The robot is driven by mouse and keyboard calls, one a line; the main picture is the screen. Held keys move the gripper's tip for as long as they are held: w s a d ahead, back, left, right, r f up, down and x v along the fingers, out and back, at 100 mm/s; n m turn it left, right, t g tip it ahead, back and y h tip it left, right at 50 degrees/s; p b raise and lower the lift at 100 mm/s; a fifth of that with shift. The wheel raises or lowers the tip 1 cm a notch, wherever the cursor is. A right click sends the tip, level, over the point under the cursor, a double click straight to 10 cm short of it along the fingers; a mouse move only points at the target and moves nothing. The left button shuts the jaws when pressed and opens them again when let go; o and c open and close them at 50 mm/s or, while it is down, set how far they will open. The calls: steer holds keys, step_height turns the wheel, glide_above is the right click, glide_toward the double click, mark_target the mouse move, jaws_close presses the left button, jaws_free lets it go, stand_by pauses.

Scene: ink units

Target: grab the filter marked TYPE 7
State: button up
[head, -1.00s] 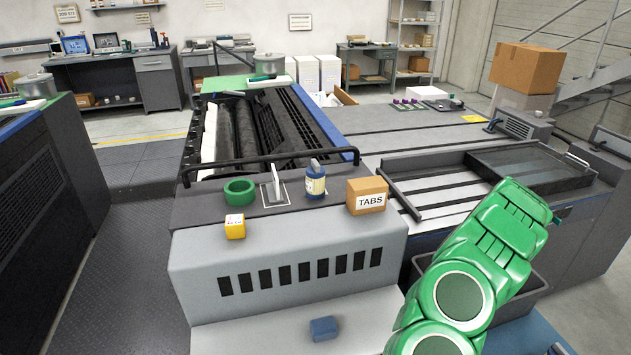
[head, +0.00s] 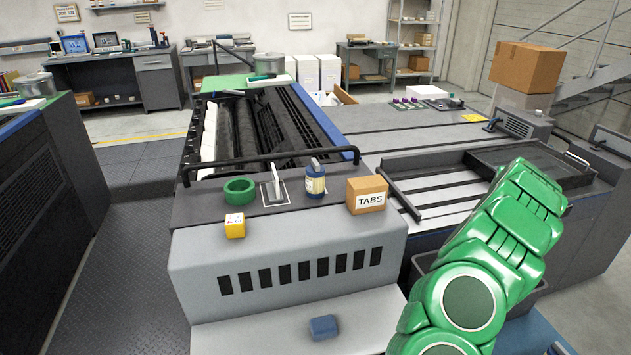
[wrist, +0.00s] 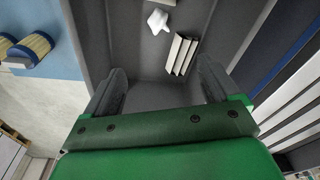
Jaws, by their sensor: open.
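In the wrist view, two short cylinders with blue-and-tan ends lie at the upper left on a blue surface (wrist: 50,80). One cylinder (wrist: 30,50) shows almost whole; the other (wrist: 5,45) is cut by the left edge. They look like filters, but I can read no TYPE 7 marking on either. My gripper (wrist: 162,85) is open and empty, its two dark fingers apart over a dark grey bin. The cylinders are to the left of it, not between the fingers. In the head view my gripper is not visible.
The bin (head: 524,290) stands right of the machine; inside it lie a crumpled white piece (wrist: 157,20) and pale strips (wrist: 181,54). On the machine are a green tape roll (head: 240,190), a yellow box (head: 235,226), a bottle (head: 315,184) and a TABS box (head: 366,194).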

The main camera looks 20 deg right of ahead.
step_height(320, 180, up, 35)
steer(key=w+a+n+t+h, duration=0.3)
steer(key=w+a+n, duration=0.2)
steer(key=w+a, duration=0.6)
steer(key=n+t+y, duration=0.4)
steer(key=n+t, duration=0.5)
steer(key=t, duration=0.1)
glide_above(318, 167)
steer(key=s+d, duration=0.1)
steer(key=s, duration=0.3)
steer(key=shift+n+y, duration=0.3)
steer(key=f, duration=0.4)
steer(key=shift+s+a+f, duration=0.25)
steer(key=shift+s+a, duration=0.05)
steer(key=shift+s, duration=0.05)
steer(key=shift+f, duration=0.4)
steer(key=shift+x, duration=3.9)
steer(key=shift+a, duration=0.15)
